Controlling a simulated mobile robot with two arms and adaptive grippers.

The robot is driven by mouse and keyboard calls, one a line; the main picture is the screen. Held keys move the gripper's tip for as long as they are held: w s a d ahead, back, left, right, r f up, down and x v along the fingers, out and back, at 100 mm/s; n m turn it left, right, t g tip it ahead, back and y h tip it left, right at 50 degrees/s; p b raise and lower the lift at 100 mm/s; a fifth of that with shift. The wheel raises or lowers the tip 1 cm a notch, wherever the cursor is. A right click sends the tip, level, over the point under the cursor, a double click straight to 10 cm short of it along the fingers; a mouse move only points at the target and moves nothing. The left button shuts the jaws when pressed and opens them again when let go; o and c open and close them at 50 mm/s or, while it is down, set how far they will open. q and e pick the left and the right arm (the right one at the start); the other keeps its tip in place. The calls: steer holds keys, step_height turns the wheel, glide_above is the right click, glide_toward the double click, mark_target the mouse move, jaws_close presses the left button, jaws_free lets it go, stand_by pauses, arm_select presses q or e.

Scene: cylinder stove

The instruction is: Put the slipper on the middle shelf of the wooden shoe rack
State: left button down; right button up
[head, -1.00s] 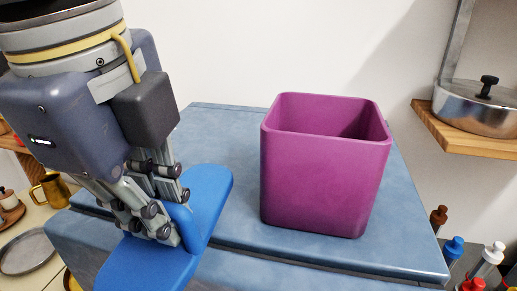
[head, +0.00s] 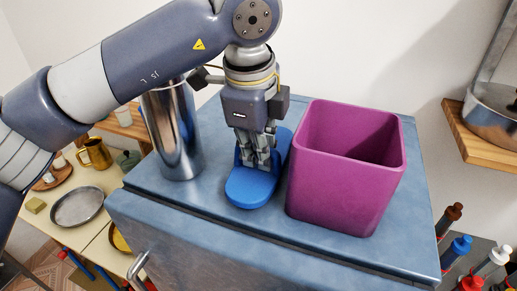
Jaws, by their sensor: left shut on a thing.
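The blue slipper (head: 250,190) is in the middle of the head view, over the blue cabinet top (head: 222,222), just left of the purple bin (head: 337,190). My left gripper (head: 257,160) points down and is shut on the slipper's upper part, its fingers covering some of it. The sole end faces me. I cannot tell whether the slipper touches the cabinet top. No wooden shoe rack shows in this view. My right gripper is not in view.
A shiny metal cylinder (head: 171,135) stands on the cabinet top left of the slipper. A low table at left holds a grey plate (head: 77,206) and a brass mug (head: 95,154). A wooden wall shelf (head: 480,142) with a pot (head: 494,112) and several bottles are at right.

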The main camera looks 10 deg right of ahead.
arm_select(q)
step_height(320, 180, down, 2)
steer(key=shift+a+f+p, duration=0.1)
steer(key=shift+p, duration=0.3)
steer(key=shift+f, duration=0.1)
steer(key=c, duration=1.6)
jaws_free()
steer(key=shift+c, duration=0.2)
